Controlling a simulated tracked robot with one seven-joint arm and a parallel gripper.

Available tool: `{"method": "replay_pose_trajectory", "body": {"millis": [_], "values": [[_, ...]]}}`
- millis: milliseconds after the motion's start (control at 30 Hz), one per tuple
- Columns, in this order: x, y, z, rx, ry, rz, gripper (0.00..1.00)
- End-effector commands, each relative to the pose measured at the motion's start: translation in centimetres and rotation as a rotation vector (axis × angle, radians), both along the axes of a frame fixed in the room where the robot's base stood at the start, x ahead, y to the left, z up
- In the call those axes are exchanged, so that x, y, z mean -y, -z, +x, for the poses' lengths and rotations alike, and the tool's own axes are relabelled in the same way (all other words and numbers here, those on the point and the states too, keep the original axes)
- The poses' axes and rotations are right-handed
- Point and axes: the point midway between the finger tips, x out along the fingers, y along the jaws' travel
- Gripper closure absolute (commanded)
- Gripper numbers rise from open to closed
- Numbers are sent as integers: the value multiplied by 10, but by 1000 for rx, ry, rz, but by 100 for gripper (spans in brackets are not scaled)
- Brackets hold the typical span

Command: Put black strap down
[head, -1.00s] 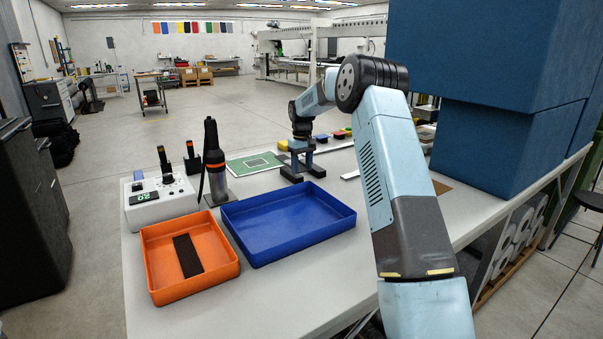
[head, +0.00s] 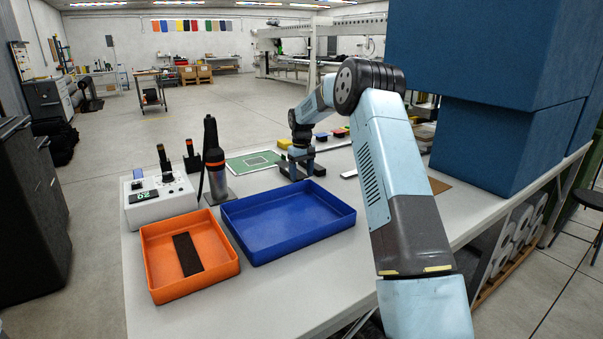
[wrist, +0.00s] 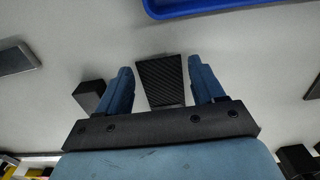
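A black strap (wrist: 163,80) with a ribbed, woven-looking surface shows between my two fingers in the wrist view. My gripper (wrist: 160,70) is open, with a thin gap of grey between the strap and each blue finger. In the head view my gripper (head: 297,172) is low over the table, right of the green board, and the strap cannot be told apart there. Another dark strip (head: 187,254) lies flat in the orange tray (head: 158,290).
A blue tray (head: 290,250) stands in front of my gripper, empty. A black block (wrist: 88,95) is left of my left finger. The green board (head: 237,164), small coloured blocks (head: 322,136), a white control box (head: 160,212) and big blue blocks (head: 490,130) surround the work spot.

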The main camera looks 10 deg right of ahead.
Motion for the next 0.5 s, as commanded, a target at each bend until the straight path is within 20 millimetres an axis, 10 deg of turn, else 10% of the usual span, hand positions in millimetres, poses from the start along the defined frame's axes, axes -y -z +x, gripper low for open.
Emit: {"method": "replay_pose_trajectory", "body": {"millis": [500], "values": [[0,-13,1,3,1,0,22]]}}
